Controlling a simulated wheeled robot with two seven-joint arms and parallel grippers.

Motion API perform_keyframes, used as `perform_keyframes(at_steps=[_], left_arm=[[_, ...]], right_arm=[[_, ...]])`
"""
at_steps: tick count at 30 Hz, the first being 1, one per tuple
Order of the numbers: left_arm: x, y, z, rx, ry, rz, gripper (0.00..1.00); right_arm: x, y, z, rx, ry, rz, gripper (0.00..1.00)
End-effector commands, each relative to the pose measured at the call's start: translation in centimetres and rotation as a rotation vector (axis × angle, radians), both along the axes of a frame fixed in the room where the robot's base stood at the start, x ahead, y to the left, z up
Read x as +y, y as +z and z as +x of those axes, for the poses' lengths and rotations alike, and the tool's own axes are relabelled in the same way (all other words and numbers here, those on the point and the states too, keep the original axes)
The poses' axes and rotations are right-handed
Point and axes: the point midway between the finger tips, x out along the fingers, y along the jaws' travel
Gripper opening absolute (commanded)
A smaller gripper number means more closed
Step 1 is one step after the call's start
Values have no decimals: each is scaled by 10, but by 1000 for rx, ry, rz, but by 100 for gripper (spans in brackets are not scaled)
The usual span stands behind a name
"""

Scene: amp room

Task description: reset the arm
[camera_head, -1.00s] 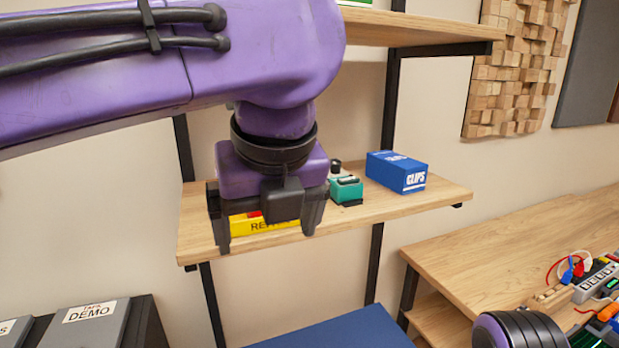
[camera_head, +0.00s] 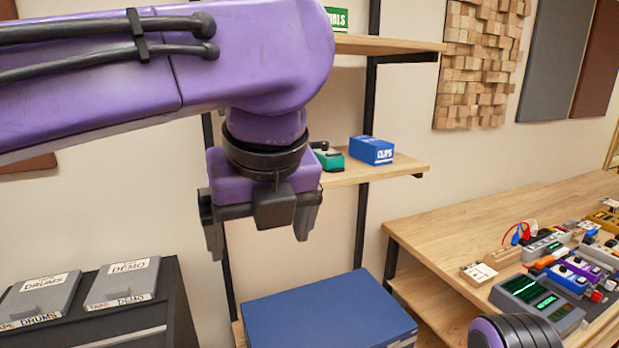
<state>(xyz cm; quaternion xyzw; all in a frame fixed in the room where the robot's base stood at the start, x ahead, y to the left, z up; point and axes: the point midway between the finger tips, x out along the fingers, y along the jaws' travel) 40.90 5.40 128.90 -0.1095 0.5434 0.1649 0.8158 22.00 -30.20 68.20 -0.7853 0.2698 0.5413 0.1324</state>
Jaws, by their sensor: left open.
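My left gripper (camera_head: 262,232) hangs from the purple arm that comes in from the left. Its fingers point down, are open and hold nothing. It is in front of the shelf unit, above and to the left of a large blue box (camera_head: 330,312). A purple and black part of my right arm (camera_head: 515,332) shows at the bottom edge. The right gripper's fingers do not show.
A wooden shelf (camera_head: 400,168) bears a blue clips box (camera_head: 371,150) and a teal item (camera_head: 329,160). Tape cases (camera_head: 124,280) lie on a dark cabinet at left. A wooden bench (camera_head: 440,240) at right holds several devices, including a grey meter (camera_head: 540,300).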

Motion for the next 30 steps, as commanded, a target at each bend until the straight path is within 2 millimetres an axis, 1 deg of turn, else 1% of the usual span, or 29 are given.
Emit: perform_keyframes(at_steps=[1,5,11,14,17,18,20,23,24,26,27,29,30], left_arm=[[0,-2,1,3,3,-3,94],[-5,-23,8,39,56,-55,94],[-14,-62,19,102,160,-148,94],[-21,-88,26,145,234,-210,94],[-28,-124,33,202,342,-286,94],[-32,-140,36,227,396,-321,94],[-36,-167,40,267,486,-375,94],[-43,-224,44,345,687,-472,94],[-44,-251,45,379,793,-516,94],[-44,-300,44,431,992,-583,94],[-42,-336,40,461,1151,-626,94],[-34,-390,32,486,1408,-685,94],[-25,-425,24,485,1585,-718,94]], right_arm=[[0,0,0,0,0,0,74],[0,0,0,0,0,0,74],[0,0,0,-1,0,-1,74],[0,0,0,0,0,0,74],[0,0,0,0,0,0,74],[0,0,0,0,0,0,74],[0,0,0,0,0,0,74],[0,0,0,0,0,0,74],[0,0,0,0,0,0,74],[0,0,0,0,0,0,74],[0,0,0,0,0,0,74],[0,0,0,0,0,0,74],[0,0,0,0,0,0,74]])
